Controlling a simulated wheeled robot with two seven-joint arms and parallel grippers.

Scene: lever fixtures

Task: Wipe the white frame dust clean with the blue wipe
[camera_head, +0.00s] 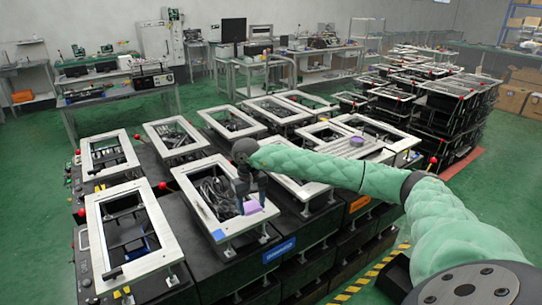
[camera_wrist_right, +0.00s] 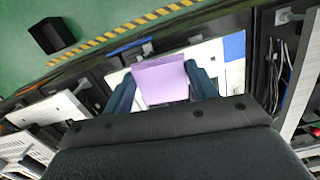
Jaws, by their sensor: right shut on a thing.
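My right gripper (camera_head: 245,200) is shut on a lavender-purple wipe (camera_head: 252,207). In the right wrist view the wipe (camera_wrist_right: 161,80) sits between the two fingers of the gripper (camera_wrist_right: 163,88). The gripper is over the near end of a white frame (camera_head: 192,196); whether the wipe touches the frame, I cannot tell. A flat blue patch (camera_head: 219,235) lies on the frame's near left corner and also shows in the right wrist view (camera_wrist_right: 235,46). Dust cannot be made out clearly. My left gripper is not in view.
Several black boxes with white frames stand around, including one at the near left (camera_head: 95,235). Dark cables lie inside the opening of the frame. A red knob (camera_head: 163,186) stands nearby. Yellow-black floor tape (camera_head: 362,282) runs along the near right; green floor lies beyond.

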